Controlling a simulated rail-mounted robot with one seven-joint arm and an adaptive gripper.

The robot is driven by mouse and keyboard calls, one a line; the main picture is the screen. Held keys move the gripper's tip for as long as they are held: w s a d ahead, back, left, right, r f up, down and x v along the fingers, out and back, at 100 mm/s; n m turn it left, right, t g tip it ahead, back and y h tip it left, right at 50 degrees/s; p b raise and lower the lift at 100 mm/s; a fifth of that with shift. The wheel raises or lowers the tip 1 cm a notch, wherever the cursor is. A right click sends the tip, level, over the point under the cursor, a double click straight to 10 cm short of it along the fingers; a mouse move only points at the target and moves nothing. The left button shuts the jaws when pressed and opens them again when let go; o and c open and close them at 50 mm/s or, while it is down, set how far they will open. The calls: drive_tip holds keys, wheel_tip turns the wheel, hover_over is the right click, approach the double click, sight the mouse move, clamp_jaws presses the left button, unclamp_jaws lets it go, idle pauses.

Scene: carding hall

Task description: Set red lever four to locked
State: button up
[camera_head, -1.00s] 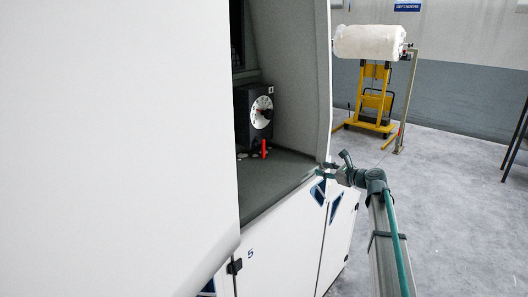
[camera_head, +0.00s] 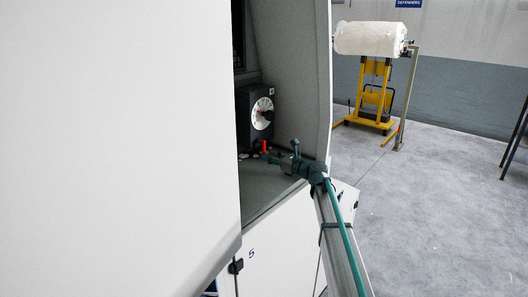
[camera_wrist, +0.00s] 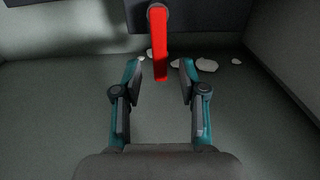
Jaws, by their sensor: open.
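The red lever (camera_head: 264,147) hangs down from the front of a black box (camera_head: 244,124) with a round white dial (camera_head: 262,113), inside the machine's recess. In the wrist view the red lever (camera_wrist: 158,46) points down from a round pivot, slightly tilted. My gripper (camera_head: 268,156) has its jaws at the lever's lower end in the head view. In the wrist view my gripper (camera_wrist: 160,78) is open, with one finger on each side of the lever's lower tip and a gap on both sides. The lever's number and any locked marking are not readable.
White scraps (camera_wrist: 206,64) lie on the recess floor (camera_wrist: 65,115) near the box. The recess side wall (camera_head: 300,80) stands close to the right of my arm. A white panel (camera_head: 120,120) blocks the left. A yellow stand (camera_head: 374,100) with a white roll is behind.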

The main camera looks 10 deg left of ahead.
drive_tip(key=shift+p+x, duration=0.45)
drive_tip(key=shift+x, duration=1.4)
drive_tip(key=shift+c, duration=0.4)
clamp_jaws()
